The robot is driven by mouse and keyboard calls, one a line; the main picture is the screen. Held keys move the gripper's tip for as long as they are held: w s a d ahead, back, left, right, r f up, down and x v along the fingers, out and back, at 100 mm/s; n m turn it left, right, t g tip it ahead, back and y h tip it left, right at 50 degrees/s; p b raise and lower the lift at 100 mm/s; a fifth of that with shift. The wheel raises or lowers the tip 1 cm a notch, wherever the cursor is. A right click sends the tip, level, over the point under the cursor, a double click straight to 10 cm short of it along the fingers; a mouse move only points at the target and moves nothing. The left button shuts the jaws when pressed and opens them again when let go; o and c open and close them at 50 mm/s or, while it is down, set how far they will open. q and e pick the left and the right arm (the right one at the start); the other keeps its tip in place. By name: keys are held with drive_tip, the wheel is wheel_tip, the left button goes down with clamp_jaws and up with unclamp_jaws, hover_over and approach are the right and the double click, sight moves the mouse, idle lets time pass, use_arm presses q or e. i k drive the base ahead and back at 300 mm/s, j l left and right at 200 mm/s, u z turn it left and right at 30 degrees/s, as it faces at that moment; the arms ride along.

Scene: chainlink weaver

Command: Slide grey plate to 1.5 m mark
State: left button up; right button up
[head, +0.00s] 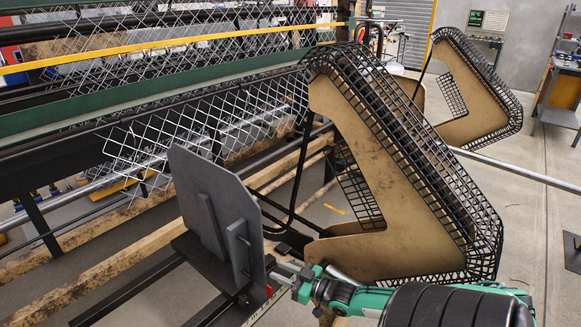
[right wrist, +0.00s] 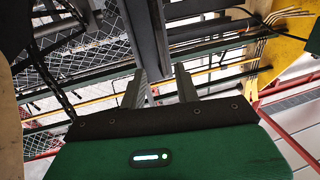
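The grey plate (head: 205,205) stands upright in the head view, with grey upright fins (head: 238,250) on its near side. It is on a dark rail frame at the lower left. My right gripper (head: 277,274) is just to the right of the fins, low down. In the right wrist view its two fingers (right wrist: 160,90) are apart, with a grey upright bar (right wrist: 150,40) beyond and between them. I cannot tell whether they touch it. Part of a pale scale strip (head: 259,310) with a red marker (head: 268,290) shows below the gripper; its numbers are unreadable. My left gripper is out of view.
A large tan guard with black mesh (head: 400,170) stands close to the right of the plate, above my right arm. Chain-link mesh (head: 200,125) hangs from the green machine beam behind it. Wooden beams (head: 90,265) lie to the left. Open floor (head: 540,210) is at far right.

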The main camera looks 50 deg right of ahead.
sight(223, 241)
drive_tip(key=i+j+z, duration=0.55)
drive_tip(key=z, duration=0.2)
drive_tip(key=j, duration=0.1)
